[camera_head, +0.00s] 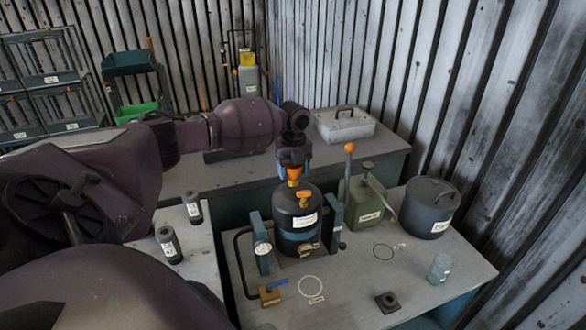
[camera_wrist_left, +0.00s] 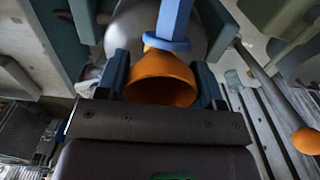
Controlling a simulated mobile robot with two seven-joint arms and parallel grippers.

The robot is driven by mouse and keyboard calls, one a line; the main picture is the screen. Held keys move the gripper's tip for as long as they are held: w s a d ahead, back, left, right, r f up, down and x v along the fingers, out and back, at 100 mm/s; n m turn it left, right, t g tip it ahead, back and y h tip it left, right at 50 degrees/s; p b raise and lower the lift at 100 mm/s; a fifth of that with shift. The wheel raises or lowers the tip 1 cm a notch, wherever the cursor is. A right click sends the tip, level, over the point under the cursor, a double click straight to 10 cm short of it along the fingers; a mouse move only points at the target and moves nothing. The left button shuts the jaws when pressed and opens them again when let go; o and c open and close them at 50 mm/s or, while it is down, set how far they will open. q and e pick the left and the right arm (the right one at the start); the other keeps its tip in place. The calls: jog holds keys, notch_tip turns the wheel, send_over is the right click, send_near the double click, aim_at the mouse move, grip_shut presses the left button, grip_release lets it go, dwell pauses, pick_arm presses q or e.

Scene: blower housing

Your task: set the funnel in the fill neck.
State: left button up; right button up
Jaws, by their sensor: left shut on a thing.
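My left gripper (camera_head: 293,170) points down above the black tank (camera_head: 290,212) in the head view. It is shut on an orange funnel (camera_head: 294,178), whose wide mouth faces the wrist camera (camera_wrist_left: 162,82) between the two fingers. In the wrist view a blue ring and bar (camera_wrist_left: 172,25) show at the funnel's far end. An orange fitting (camera_head: 304,197) sits on the tank's top, just right of and below the funnel. The fill neck is not clearly visible, and I cannot tell whether the funnel touches anything. My right gripper is not in view.
A green can (camera_head: 366,203) and a lever with an orange knob (camera_head: 349,148) stand close right of the tank. A grey lidded pot (camera_head: 431,208) is farther right. A gauge (camera_head: 262,248) and a brass valve (camera_head: 269,294) are at the front left.

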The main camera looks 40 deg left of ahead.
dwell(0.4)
pick_arm(q)
jog(key=o, duration=1)
jog(key=shift+r, duration=3.5)
